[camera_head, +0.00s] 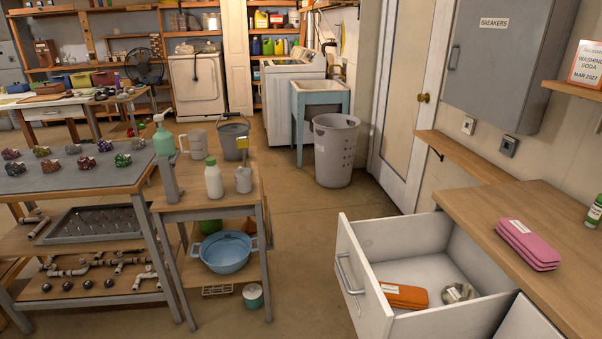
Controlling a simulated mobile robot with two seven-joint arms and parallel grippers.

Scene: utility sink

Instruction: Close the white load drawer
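The white drawer (362,290) stands pulled open at the lower right, below the wooden counter. Its front faces left and carries a metal bar handle (348,274). Inside lie an orange pouch with a pale label (404,295), near the front panel, and a small greyish-green bundle (459,292). Neither of my grippers shows in the head view, and nothing is seen touching the drawer or its handle.
A folded pink stack (527,244) lies on the wooden counter (483,204). A wooden cart (207,200) with bottles and jugs stands left of the drawer, with open floor between them. A grey perforated bin (335,150) stands farther back.

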